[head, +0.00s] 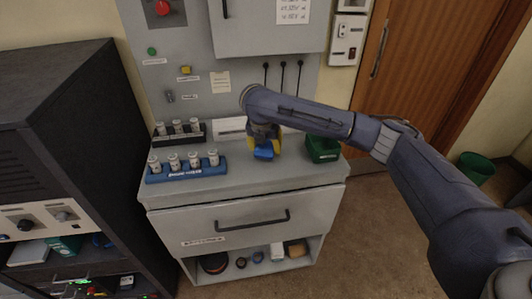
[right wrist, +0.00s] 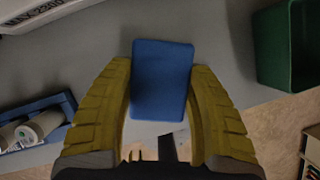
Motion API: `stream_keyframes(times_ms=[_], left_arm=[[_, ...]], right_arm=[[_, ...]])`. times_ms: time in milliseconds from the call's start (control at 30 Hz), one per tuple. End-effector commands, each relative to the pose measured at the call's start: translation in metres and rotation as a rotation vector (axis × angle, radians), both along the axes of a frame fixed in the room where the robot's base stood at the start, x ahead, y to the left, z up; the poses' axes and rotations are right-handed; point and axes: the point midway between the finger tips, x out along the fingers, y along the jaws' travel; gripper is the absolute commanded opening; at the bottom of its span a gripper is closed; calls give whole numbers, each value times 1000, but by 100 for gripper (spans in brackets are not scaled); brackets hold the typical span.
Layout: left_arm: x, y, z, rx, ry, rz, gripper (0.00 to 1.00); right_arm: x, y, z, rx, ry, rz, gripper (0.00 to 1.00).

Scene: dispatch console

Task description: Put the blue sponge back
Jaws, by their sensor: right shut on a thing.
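The blue sponge (head: 264,151) is in my right gripper (head: 264,143), above the grey counter in the head view. In the right wrist view the blue sponge (right wrist: 161,80) sits between the two yellow fingers of my right gripper (right wrist: 160,100), which are shut on its sides. The counter shows beneath the sponge; I cannot tell exactly how high it is held. My left gripper is not in view.
A green bin (head: 323,149) stands right of the sponge on the counter (head: 240,180). A blue rack (head: 187,173) with several vials stands at left, a black rack (head: 180,135) behind it. An open shelf (head: 225,275) below the drawer holds another sponge-like block (head: 296,247) and small items.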

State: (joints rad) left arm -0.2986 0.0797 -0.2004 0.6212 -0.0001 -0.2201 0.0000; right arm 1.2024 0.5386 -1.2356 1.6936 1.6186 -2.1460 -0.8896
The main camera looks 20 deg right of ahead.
Motion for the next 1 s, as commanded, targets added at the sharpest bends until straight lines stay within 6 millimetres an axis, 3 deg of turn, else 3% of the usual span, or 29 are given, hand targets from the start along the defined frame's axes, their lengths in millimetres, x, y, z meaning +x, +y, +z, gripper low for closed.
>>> stream_keyframes(times_ms=[267,700,733,900,1000], left_arm=[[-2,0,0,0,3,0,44],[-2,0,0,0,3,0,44],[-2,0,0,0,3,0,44],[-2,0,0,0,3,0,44],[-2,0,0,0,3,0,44]], right_arm=[[-1,0,-31,-1,3,-1,28],[0,0,-36,0,1,-1,28],[0,0,-36,1,1,-1,58],[0,0,-36,0,1,-1,77],[0,0,-36,0,1,-1,77]])
